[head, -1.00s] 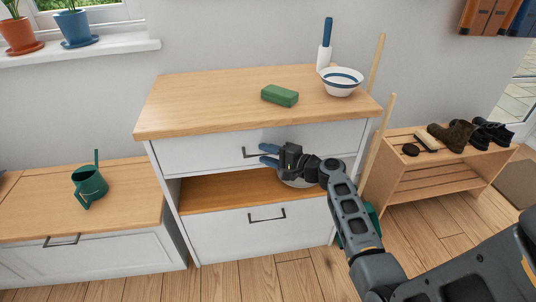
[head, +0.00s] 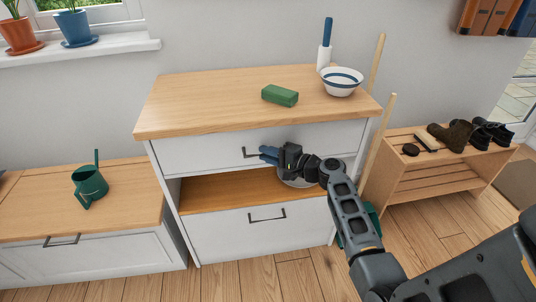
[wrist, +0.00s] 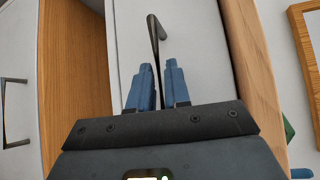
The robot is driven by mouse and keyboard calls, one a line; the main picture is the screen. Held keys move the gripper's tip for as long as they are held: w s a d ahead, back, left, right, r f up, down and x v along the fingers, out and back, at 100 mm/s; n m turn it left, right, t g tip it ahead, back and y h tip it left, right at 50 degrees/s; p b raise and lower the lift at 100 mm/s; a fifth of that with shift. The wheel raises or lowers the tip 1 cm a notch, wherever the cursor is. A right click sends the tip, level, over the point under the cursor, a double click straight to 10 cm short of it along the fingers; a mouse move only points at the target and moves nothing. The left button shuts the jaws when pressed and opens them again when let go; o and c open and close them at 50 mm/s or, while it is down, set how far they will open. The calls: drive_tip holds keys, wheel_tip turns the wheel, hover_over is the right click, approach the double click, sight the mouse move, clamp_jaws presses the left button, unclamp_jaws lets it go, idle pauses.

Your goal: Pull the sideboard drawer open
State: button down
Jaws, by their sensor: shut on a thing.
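The sideboard (head: 180,118) has a wooden top and white fronts. Its upper drawer (head: 200,155) has a dark bar handle (head: 248,153) and shows no visible gap of opening. My gripper (head: 266,153) is at the right end of this handle, its blue fingers shut on it. In the wrist view, the handle (wrist: 154,30) runs down between the two fingers (wrist: 159,75) of my gripper, against the white drawer front (wrist: 195,40). The fingers hide the handle's near end.
A green block (head: 279,95) and a bowl (head: 341,83) stand on top. Floor (head: 270,278) in front is clear.

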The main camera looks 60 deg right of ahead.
drive_tip(key=shift+s, duration=0.1)
drive_tip(key=s+a, duration=1.4)
drive_tip(key=a, duration=0.3)
drive_tip(key=shift+s+a, duration=0.15)
drive_tip(key=shift+s, duration=0.25)
drive_tip(key=c, duration=1.2)
unclamp_jaws()
drive_tip(key=s+r, duration=0.1)
drive_tip(key=s, duration=0.6)
drive_tip(key=shift+s+a+b, duration=0.3)
drive_tip(key=shift+s+b, duration=0.05)
drive_tip(key=shift+b, duration=0.05)
